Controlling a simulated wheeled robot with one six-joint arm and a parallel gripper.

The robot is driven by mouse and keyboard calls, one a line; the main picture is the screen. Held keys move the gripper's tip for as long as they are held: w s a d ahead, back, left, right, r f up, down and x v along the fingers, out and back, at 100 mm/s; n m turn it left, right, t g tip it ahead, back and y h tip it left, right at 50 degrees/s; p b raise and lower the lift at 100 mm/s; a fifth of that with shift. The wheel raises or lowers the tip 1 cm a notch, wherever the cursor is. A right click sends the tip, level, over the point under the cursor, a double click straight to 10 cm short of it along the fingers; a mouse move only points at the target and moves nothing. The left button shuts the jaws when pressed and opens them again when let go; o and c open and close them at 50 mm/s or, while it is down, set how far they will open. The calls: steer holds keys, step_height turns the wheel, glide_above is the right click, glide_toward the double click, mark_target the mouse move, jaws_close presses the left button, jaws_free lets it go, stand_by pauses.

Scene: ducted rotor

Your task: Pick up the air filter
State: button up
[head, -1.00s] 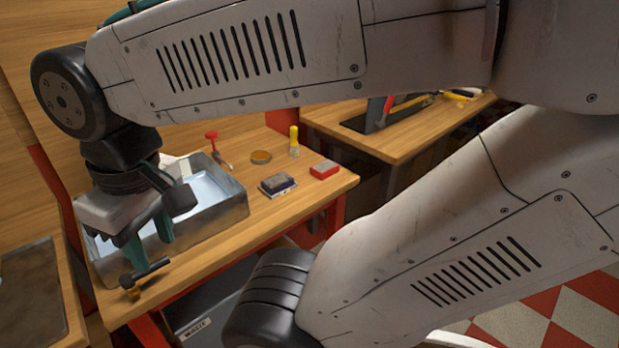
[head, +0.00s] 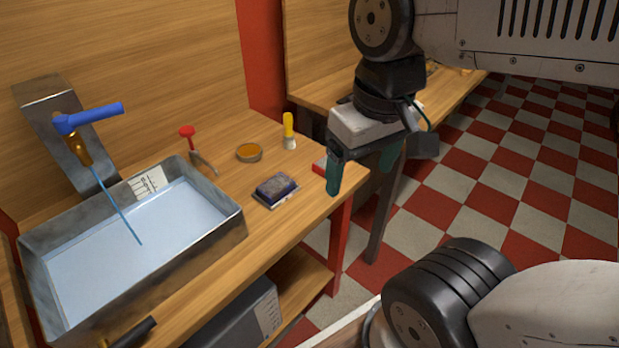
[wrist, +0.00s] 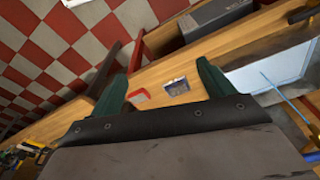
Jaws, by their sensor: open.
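A small block with dark blue sides and a grey top (head: 276,189) lies on the wooden bench, right of the water basin. It looks most like the air filter, but I cannot be sure. In the wrist view it shows as a blue-edged block (wrist: 177,86) between my finger lines, well below them. My gripper (head: 361,180) is open and empty, with teal fingers pointing down. In the head view it is right of the block, at the bench's right end. A red box (head: 320,165) is partly hidden behind its left finger.
A metal basin (head: 233,228) of water with a blue-handled tap (head: 92,117) stands left. A red-handled tool (head: 189,135), a round tin (head: 249,152) and a yellow-handled brush (head: 289,130) stand behind the block. A grey case (head: 235,315) sits on the lower shelf.

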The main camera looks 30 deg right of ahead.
steer(key=o, duration=0.3)
steer(key=w+f, duration=0.1)
steer(key=w, duration=0.7)
steer(key=shift+f+n, duration=0.4)
steer(key=n, duration=0.3)
glide_toward(276, 184)
steer(key=shift+s+d+f, duration=0.1)
steer(key=shift+s+d, duration=0.1)
steer(key=shift+s, duration=0.25)
steer(key=f, duration=0.2)
steer(key=w+f, duration=0.1)
steer(key=f, duration=0.4)
steer(key=shift+w+a, duration=0.25)
steer(key=shift+w, duration=0.1)
steer(key=shift+w+f, duration=0.1)
steer(key=shift+f, duration=0.55)
steer(key=c, duration=0.9)
